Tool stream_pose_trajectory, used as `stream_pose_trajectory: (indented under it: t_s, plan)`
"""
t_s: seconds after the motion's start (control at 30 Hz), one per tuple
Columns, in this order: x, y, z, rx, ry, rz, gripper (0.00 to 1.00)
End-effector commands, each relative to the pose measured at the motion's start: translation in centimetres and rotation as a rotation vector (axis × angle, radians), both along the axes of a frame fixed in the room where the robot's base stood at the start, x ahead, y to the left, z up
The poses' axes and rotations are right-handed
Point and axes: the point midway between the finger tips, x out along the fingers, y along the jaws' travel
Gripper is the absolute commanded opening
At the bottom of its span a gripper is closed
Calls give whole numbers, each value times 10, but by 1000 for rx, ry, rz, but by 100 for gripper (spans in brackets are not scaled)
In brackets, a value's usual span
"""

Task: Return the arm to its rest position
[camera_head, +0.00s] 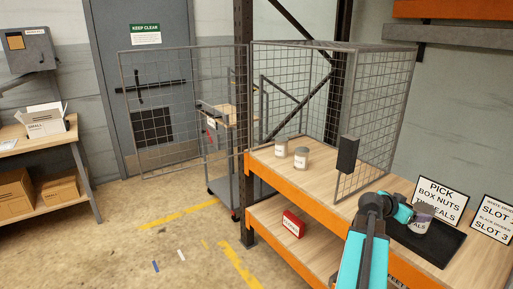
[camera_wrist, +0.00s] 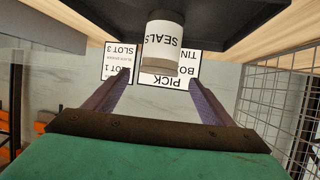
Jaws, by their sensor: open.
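My gripper (camera_head: 422,211) is at the right of the head view, above the black tray (camera_head: 440,246) on the wooden bench. In the wrist view, which looks upside down, my gripper (camera_wrist: 160,80) is open with its two fingers apart. A white tin labelled SEALS (camera_wrist: 163,40) stands on the dark tray (camera_wrist: 230,14). The tin appears between and beyond the fingertips, with a visible gap on each side. The arm and gripper largely hide the tin in the head view.
A mesh cage (camera_head: 375,110) with its door (camera_head: 160,110) swung open stands on the bench. Two tins (camera_head: 301,157) stand inside. A dark block (camera_head: 347,155) is at the cage edge. Signs (camera_head: 492,218) stand behind the tray. A red box (camera_head: 293,224) lies on the lower shelf.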

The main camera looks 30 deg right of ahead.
Motion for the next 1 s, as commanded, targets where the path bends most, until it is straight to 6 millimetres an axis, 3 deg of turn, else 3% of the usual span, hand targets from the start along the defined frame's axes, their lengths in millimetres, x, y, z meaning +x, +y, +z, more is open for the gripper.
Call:
stream_pose_trajectory:
  t_s: [0.17, 0.37, 0.7, 1.0]
  plan:
    - [20, 13, -13, 34, 14, 34, 76]
    - [72, 51, -50, 131, 60, 134, 76]
    - [169, 155, -127, 335, 182, 370, 76]
    - [231, 266, -189, 505, 309, 600, 76]
